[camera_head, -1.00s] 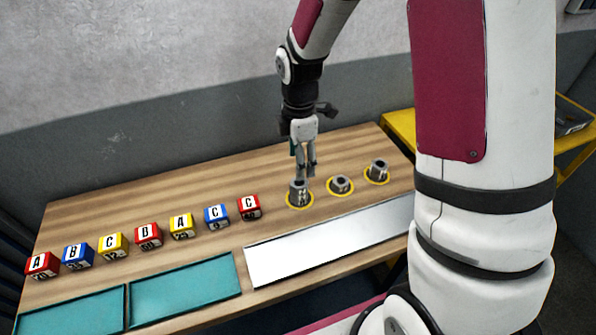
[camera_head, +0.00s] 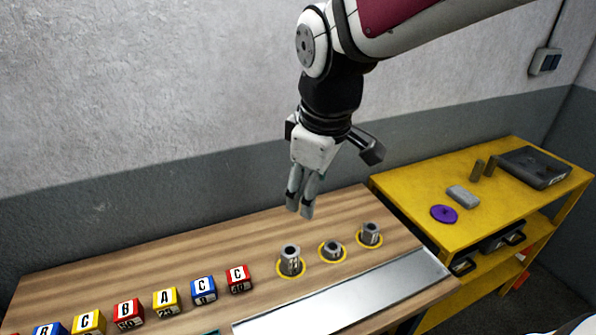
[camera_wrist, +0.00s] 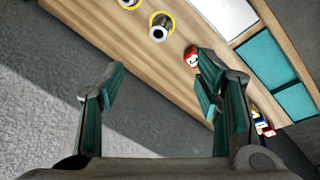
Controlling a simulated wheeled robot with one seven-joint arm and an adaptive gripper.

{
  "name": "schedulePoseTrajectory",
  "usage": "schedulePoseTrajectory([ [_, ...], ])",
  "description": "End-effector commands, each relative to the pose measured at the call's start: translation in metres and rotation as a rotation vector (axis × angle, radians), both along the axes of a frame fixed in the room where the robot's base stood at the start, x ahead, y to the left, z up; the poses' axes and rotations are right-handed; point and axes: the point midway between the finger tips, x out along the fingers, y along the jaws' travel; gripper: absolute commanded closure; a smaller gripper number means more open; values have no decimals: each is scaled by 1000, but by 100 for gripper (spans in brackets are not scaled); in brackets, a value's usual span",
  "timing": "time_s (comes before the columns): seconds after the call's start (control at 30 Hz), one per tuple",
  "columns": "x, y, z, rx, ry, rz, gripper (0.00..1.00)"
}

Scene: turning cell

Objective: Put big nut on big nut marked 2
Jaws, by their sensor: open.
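Three grey metal nuts stand on yellow rings on the wooden table: a left nut (camera_head: 291,262), a middle nut (camera_head: 332,252) and a right nut (camera_head: 370,236). The left one looks tallest, and I cannot tell whether it is one piece or a stack. Small markings show on them, but I cannot read the numbers. My gripper (camera_head: 300,208) hangs above and behind the left nut, clear of it. In the wrist view my gripper (camera_wrist: 160,92) is open with nothing between its fingers. One nut (camera_wrist: 160,33) shows there beyond the fingers; another is cut by the top edge.
Lettered cubes (camera_head: 166,301) stand in a row left of the nuts. A silvery plate (camera_head: 345,292) lies in front. A yellow bench (camera_head: 480,220) at the right carries a purple disc (camera_head: 444,214), a grey block (camera_head: 463,196) and a dark case (camera_head: 532,167). A wall stands behind.

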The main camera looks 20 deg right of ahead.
Motion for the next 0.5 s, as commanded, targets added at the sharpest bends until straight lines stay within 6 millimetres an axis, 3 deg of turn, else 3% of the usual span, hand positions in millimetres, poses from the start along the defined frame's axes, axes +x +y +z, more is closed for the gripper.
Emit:
schedulePoseTrajectory([
  [0.1, -31, 1, 22, 66, -80, -188, 42],
  [0.3, -76, 2, 39, 196, -175, -463, 42],
  [0.5, -98, 2, 44, 280, -218, -610, 42],
])
